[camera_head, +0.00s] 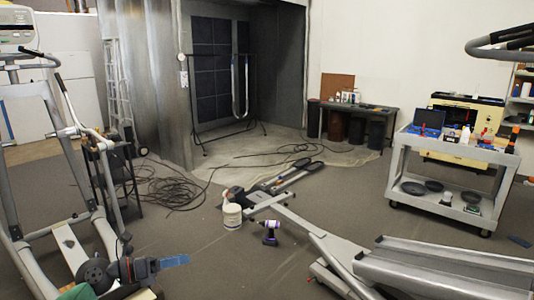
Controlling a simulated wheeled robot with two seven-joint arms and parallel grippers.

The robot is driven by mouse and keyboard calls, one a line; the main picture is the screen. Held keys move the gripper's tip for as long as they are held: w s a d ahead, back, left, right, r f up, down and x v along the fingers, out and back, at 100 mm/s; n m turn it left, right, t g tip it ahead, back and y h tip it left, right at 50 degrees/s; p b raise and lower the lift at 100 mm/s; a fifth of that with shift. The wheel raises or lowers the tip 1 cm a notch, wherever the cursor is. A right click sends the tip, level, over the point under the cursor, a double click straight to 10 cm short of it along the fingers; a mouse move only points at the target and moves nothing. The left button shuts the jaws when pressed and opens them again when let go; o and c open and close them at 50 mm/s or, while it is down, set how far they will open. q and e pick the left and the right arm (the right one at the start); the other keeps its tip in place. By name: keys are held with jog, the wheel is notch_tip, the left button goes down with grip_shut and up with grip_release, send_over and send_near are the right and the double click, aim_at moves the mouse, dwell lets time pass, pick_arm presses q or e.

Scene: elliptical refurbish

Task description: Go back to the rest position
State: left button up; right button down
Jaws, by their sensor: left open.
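My left gripper (176,261) is low at the left of the head view. Its dark wrist and blue fingers point right, above the floor. The gap between the fingers is hard to make out, and nothing shows held in it. My right gripper is not in this view.
A grey elliptical machine (15,215) stands at the left. A long machine frame (300,225) lies on the floor, with a white bucket (232,216) and a purple drill (270,232) beside it. A grey cart (450,155) stands right. Black cables (175,192) lie on the floor.

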pick_arm(q)
jog(key=s+a+f+n+t+y, duration=0.3)
jog(key=s+f+n+y, duration=0.45)
jog(key=n, duration=0.95)
jog(key=s+a+f+n+t+y, duration=0.35)
jog(key=f+n+y, duration=0.55)
jog(key=n, duration=0.9)
jog(key=s+d+f+n+g+h, duration=0.1)
jog(key=s+d+f+g, duration=0.25)
jog(key=s, duration=0.35)
jog(key=s+d+f+n+g, duration=0.25)
jog(key=s+f+g, duration=0.2)
jog(key=s, duration=0.35)
jog(key=s+d+f+n+g+h, duration=0.1)
jog(key=s+d+f+g, duration=0.25)
jog(key=s, duration=0.35)
jog(key=d+f, duration=0.2)
jog(key=f, duration=0.8)
jog(key=s+d+f+g, duration=0.1)
jog(key=d+f, duration=0.2)
jog(key=f, duration=0.8)
jog(key=shift+s+f+g+h, duration=0.2)
jog(key=shift+s+g+h, duration=0.1)
jog(key=shift+h, duration=0.15)
